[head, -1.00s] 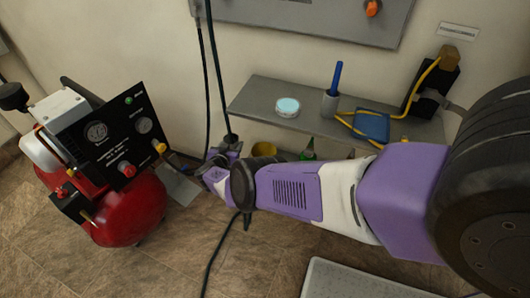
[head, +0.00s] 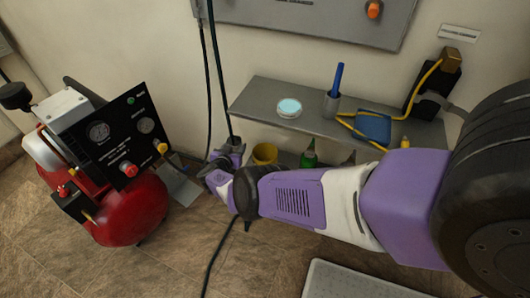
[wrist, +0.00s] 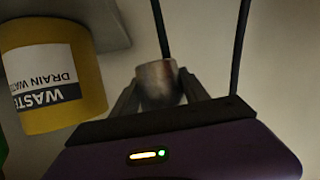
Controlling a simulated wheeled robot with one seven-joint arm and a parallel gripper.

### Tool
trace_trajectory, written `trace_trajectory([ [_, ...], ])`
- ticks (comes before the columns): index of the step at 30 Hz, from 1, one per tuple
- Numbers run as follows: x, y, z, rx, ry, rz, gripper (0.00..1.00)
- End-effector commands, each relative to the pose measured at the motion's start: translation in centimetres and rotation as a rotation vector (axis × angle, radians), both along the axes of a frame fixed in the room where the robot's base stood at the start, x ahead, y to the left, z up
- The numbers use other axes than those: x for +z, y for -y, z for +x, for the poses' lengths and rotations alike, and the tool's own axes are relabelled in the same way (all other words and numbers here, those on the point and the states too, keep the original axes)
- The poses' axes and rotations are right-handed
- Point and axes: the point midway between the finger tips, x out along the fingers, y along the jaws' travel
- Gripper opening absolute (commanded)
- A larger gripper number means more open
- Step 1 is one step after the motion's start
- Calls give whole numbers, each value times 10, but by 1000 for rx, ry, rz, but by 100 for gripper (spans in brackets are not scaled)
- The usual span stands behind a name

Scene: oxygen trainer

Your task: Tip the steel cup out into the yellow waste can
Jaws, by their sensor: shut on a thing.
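The steel cup (wrist: 157,80) is between the fingers of my gripper (wrist: 160,98) in the wrist view. My gripper is shut on it. The cup's contents do not show. The yellow waste can (wrist: 70,75) is to the left of the cup in the wrist view, apart from it, with its label upside down in that picture. In the head view the can (head: 265,153) stands below the grey shelf, just right of my gripper (head: 231,148). The cup is too small and covered to make out clearly in the head view.
A red compressor (head: 130,205) stands at the left. The grey shelf (head: 255,97) holds a white round dish (head: 289,107), a pen holder (head: 330,104) and a blue pad (head: 373,127). A green bottle (head: 309,155) is right of the can. Dark cables hang close to my gripper.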

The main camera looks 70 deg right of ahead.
Motion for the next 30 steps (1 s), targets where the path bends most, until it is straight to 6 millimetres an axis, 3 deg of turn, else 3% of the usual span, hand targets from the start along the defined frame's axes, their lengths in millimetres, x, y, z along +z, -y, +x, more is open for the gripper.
trace_trajectory([
  [11,4,0,-4,-3,39,0,3],
  [20,10,0,-14,-3,186,5,3],
  [21,24,1,-16,-5,214,5,3],
  [24,39,0,-20,-3,279,8,3],
  [30,56,1,-31,-4,408,13,3],
])
